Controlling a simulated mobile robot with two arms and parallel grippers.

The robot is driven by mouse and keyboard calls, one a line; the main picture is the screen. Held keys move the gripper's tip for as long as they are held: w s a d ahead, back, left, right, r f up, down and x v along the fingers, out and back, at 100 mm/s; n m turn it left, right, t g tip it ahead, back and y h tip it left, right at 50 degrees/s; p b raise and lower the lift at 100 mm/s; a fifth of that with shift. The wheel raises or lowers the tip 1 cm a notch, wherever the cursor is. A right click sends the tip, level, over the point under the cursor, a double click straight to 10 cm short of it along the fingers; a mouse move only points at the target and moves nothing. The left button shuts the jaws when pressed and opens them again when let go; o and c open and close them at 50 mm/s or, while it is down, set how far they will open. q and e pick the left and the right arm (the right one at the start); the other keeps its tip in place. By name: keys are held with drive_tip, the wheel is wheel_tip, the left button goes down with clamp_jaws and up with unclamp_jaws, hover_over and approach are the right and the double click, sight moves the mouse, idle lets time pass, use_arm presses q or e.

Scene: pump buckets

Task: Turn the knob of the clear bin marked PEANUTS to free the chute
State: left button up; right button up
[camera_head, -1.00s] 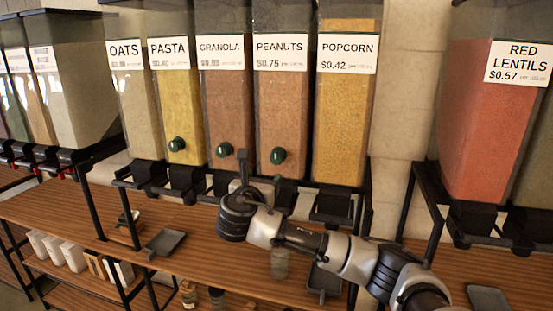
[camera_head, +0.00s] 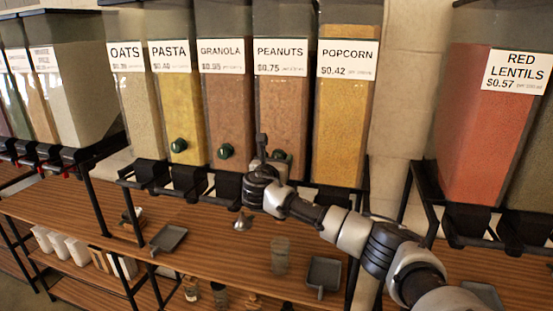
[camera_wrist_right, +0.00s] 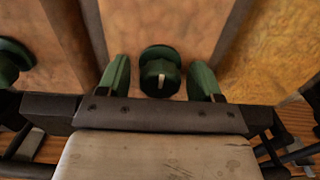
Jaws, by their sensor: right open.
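The clear bin marked PEANUTS (camera_head: 283,105) stands between GRANOLA and POPCORN and is filled with brown contents. Its dark green round knob (camera_wrist_right: 160,72) is on the lower front. In the head view it is partly hidden behind my right gripper (camera_head: 271,156). In the right wrist view my right gripper (camera_wrist_right: 160,84) is open, with one green finger on each side of the knob and visible gaps between. A pale mark shows on the knob's grip. My left gripper is not in view.
The GRANOLA knob (camera_head: 225,151) is close on the left; it also shows in the wrist view (camera_wrist_right: 10,60). The POPCORN bin (camera_head: 343,120) is on the right. Black chutes (camera_head: 190,183) line the rack below. A wooden shelf (camera_head: 195,215) holds grey scoops and a jar (camera_head: 280,255).

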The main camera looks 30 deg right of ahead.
drive_tip(key=c, duration=0.9)
